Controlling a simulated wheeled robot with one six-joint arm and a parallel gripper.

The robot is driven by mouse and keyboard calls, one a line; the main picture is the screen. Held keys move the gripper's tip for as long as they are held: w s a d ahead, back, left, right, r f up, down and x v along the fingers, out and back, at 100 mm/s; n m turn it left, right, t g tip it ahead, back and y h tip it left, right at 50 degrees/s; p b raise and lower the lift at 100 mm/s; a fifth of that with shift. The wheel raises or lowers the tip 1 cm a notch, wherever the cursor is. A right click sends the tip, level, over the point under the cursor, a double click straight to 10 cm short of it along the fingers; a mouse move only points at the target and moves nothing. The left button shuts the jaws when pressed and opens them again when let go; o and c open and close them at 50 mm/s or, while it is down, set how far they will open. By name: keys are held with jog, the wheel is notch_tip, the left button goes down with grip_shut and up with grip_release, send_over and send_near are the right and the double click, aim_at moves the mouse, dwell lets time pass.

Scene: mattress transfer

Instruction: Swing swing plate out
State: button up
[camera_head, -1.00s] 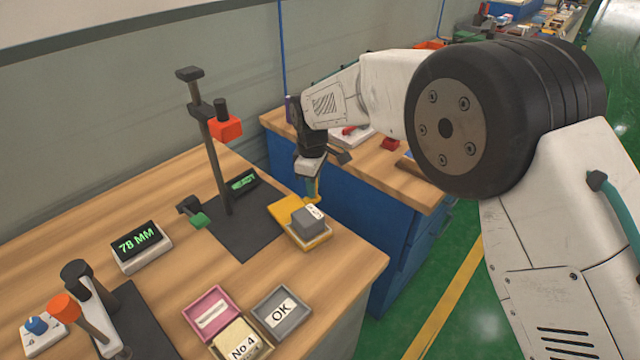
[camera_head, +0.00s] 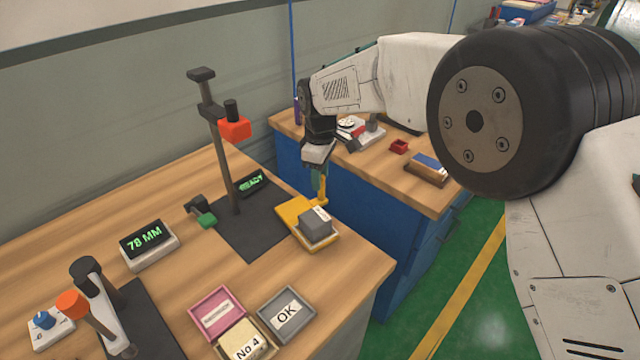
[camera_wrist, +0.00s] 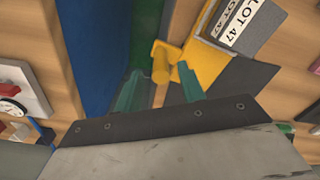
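The yellow swing plate (camera_head: 289,213) lies over the right edge of the dark mat at the table's right side. It carries a grey block (camera_head: 316,224) with a white label. A yellow upright peg (camera_head: 323,191) stands at the plate's far right corner. My gripper (camera_head: 320,193) points down at this peg. Contact with the peg is not clear. The block's label reads LOT 47 in the wrist view.
A post with a red head (camera_head: 235,129) stands on the mat. A READY display (camera_head: 251,183) and a 78 MM display (camera_head: 149,246) sit nearby. Pink (camera_head: 218,307) and grey OK (camera_head: 287,312) trays are in front. A second bench (camera_head: 436,194) stands right, across a narrow gap.

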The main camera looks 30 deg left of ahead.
jog(key=shift+r, duration=2)
